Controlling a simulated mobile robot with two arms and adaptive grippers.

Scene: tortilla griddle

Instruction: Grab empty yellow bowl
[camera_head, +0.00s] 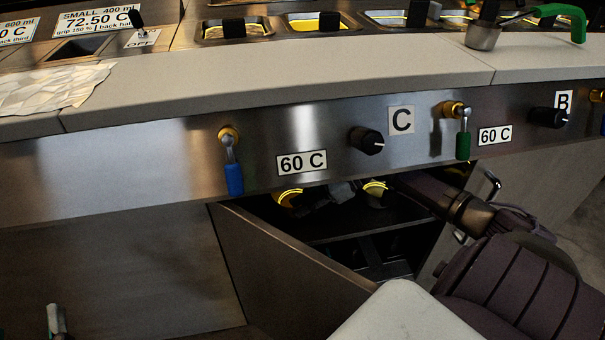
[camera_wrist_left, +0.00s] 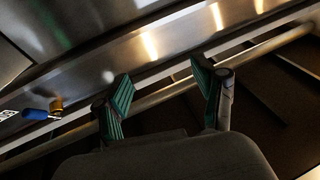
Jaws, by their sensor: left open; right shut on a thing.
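Yellow shows at two spots in the dark opening under the counter: a yellow bowl (camera_head: 287,199) at left and another yellow piece (camera_head: 376,188) to its right, perhaps a second bowl. Their insides are hard to see. My right gripper (camera_head: 318,200) reaches into the opening from the right. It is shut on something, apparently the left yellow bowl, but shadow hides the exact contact. My left gripper is open and empty in the left wrist view (camera_wrist_left: 163,95), before the metal front. A tip of it shows at the head view's bottom left corner.
An open door (camera_head: 290,265) hangs below the opening. The counter front (camera_head: 130,165) above carries a blue-handled tap (camera_head: 232,175), a green-handled tap (camera_head: 463,143) and knobs.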

